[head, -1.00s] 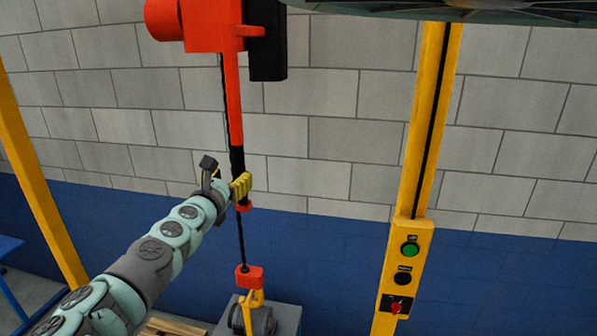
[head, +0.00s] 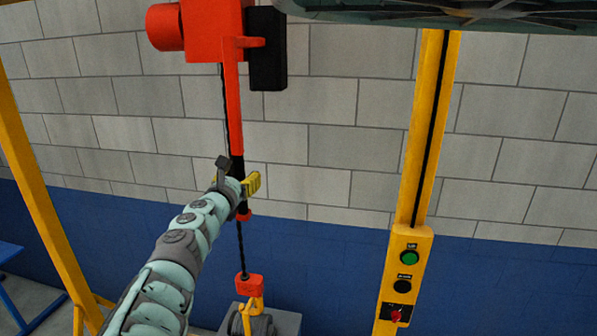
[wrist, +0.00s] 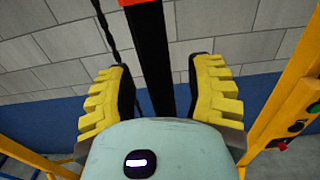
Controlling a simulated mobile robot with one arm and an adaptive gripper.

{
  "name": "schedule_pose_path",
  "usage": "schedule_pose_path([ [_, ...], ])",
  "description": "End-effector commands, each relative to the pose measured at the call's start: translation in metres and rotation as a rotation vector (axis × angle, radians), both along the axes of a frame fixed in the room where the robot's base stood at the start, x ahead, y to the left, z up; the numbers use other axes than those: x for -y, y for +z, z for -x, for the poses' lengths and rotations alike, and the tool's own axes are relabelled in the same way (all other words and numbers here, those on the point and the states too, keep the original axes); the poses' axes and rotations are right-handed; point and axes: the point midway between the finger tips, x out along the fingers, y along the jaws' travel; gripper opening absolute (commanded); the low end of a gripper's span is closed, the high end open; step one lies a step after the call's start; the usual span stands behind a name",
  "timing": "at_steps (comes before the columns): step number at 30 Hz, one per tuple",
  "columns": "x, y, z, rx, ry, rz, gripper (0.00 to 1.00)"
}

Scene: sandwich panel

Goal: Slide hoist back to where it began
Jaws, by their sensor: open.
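The red hoist (head: 215,28) hangs at the top left of the head view, with a black box (head: 267,60) on its right. Its red and black control bar (head: 233,110) hangs down beside a dark chain (head: 223,105). My gripper (head: 250,186) is open at the bar's black grip, which my arm partly hides. In the wrist view the yellow fingers (wrist: 163,72) stand on either side of the black grip (wrist: 154,55), with gaps showing; contact cannot be told. The chain (wrist: 107,32) runs by the left finger.
Below hang a red hook block (head: 249,286) and a yellow hook (head: 252,305) at a grey load (head: 262,325). A yellow post (head: 425,130) with a button panel (head: 405,275) stands right. Another yellow post (head: 35,190) stands left. A block wall lies behind.

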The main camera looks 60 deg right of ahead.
Motion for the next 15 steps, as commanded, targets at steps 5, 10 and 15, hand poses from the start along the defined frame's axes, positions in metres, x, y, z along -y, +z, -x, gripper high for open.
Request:
schedule_pose_path([
  [5, 0.0005, -0.0001, -0.0010, 0.000, 0.001, 0.000, 0.53],
  [10, 0.0004, -0.0003, -0.0009, 0.000, 0.001, 0.000, 0.58],
  [15, 0.0003, -0.0003, -0.0008, 0.000, 0.001, 0.000, 0.40],
])
